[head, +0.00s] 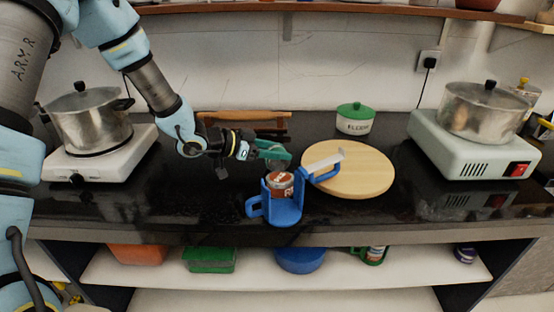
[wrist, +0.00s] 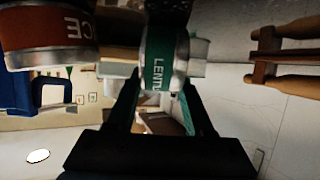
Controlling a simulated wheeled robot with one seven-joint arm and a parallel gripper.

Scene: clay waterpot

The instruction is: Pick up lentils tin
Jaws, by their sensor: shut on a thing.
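The lentils tin (wrist: 156,60) has a teal band with pale letters reading "LENTI" and silvery ends. In the wrist view it sits between the two fingers of my gripper (wrist: 162,84), which is shut on it. In the head view my gripper (head: 272,152) is above the counter, just behind and above a blue holder. The tin is hard to make out there, largely hidden by the gripper. I cannot tell whether it touches anything below.
A red-brown tin (head: 281,184) stands in the blue holder (head: 285,213), close to my gripper. A green-lidded pot (head: 355,118) stands behind. Stoves with pots flank both sides.

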